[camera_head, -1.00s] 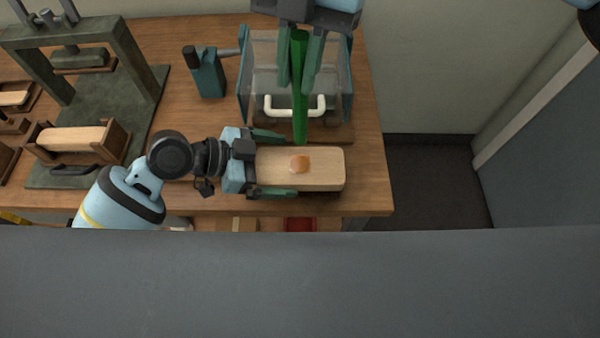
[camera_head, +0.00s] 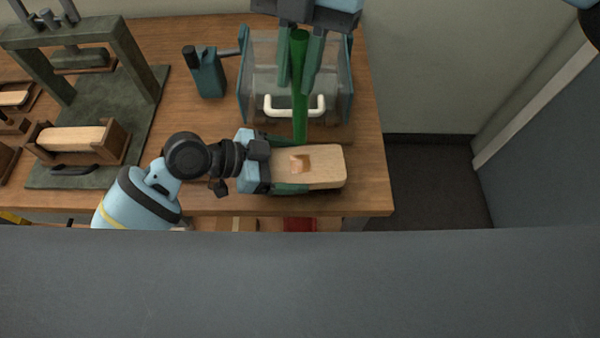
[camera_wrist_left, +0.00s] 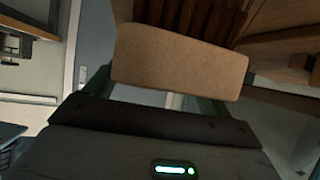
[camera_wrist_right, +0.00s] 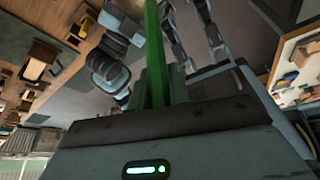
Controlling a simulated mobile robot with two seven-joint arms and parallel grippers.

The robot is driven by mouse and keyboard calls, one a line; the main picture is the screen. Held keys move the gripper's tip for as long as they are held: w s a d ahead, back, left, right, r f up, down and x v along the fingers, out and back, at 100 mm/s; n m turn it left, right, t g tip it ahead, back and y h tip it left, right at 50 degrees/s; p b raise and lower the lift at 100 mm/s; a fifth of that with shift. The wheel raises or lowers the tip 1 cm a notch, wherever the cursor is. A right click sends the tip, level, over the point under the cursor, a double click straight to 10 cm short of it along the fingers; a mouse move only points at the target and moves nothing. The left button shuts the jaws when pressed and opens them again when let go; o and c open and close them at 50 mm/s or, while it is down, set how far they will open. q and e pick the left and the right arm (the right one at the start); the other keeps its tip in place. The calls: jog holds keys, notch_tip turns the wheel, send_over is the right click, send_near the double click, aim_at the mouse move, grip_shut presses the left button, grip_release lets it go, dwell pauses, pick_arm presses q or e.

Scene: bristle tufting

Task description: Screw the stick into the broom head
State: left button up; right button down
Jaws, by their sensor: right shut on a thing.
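The broom head (camera_head: 325,168) is a pale wooden block near the table's front right edge, with an orange-brown spot (camera_head: 300,163) on its upper face. My left gripper (camera_head: 285,166) has its fingers along two sides of its left part; whether they press on it is unclear. In the left wrist view the block (camera_wrist_left: 180,62) fills the space ahead of the fingers. My right gripper (camera_head: 301,75) is shut on the green stick (camera_head: 300,115), which points down behind the block. The stick also shows in the right wrist view (camera_wrist_right: 154,55). Its lower end seems apart from the spot.
A clear box with a white handle (camera_head: 295,110) stands behind the block. A teal tool (camera_head: 208,75) is left of it. A press frame (camera_head: 130,60) and a wooden tray with a block (camera_head: 75,140) are farther left. The floor right of the table is clear.

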aim_at(298, 113)
pick_arm(q)
jog(key=shift+f, duration=0.1)
jog(key=shift+c, duration=1.2)
jog(key=shift+f, duration=0.1)
pick_arm(e)
jog(key=shift+w+d+f, duration=0.1)
jog(key=shift+f, duration=2.4)
pick_arm(q)
jog(key=shift+s, duration=0.1)
jog(key=shift+f, duration=0.1)
pick_arm(e)
jog(key=shift+f, duration=0.9)
